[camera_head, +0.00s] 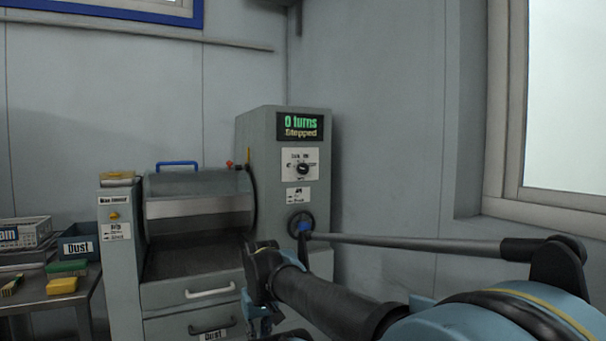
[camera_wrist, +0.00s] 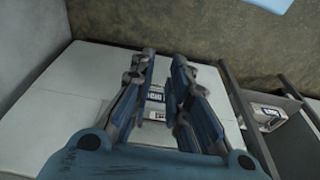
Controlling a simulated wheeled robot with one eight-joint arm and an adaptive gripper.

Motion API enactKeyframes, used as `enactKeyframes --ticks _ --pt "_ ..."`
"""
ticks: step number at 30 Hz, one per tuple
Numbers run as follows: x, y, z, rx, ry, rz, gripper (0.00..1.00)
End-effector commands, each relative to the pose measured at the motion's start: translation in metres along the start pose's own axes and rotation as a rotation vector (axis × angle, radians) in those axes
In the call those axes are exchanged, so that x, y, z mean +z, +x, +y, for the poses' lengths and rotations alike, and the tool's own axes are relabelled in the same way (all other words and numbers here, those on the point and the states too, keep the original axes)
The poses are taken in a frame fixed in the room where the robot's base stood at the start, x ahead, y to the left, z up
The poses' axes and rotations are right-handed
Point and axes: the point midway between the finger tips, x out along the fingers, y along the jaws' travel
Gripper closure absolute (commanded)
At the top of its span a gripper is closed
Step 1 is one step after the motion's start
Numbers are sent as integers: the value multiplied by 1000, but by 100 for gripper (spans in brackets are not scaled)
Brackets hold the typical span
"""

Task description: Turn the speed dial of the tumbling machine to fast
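The tumbling machine (camera_head: 258,190) is a grey cabinet beside a drum housing, left of centre in the head view. Its speed dial (camera_head: 303,169) is a small black knob on a white plate; the plate's lettering and the pointer's setting are too small to read surely. The display (camera_head: 300,126) above reads "0 turns" and "Stopped". My gripper (camera_wrist: 162,58) is open in the wrist view, its two blue-grey fingers apart with nothing between them. In the head view my arm reaches in from the lower right, ending low before the machine, below the dial and apart from it.
A dark round hub (camera_head: 301,222) sits below the dial, partly behind my arm. Drawers (camera_head: 192,292) are under the drum. At left, a side table (camera_head: 40,300) carries a "Dust" bin (camera_head: 79,246) and sponges. The wrist view shows pale panels (camera_wrist: 85,80) and dark rails (camera_wrist: 250,125).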

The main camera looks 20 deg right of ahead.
Motion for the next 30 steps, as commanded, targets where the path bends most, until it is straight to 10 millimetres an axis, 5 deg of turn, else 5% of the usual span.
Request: enactKeyframes --ticks 1,4,16,23,30 --pt "0 -3 0 -8 2 3 64" --pt "-16 -16 -2 -41 2 17 41" --pt "-126 -113 17 -224 -15 199 41" --pt "-190 -176 56 -273 -21 363 41" --pt "-248 -248 119 -263 -23 560 41"
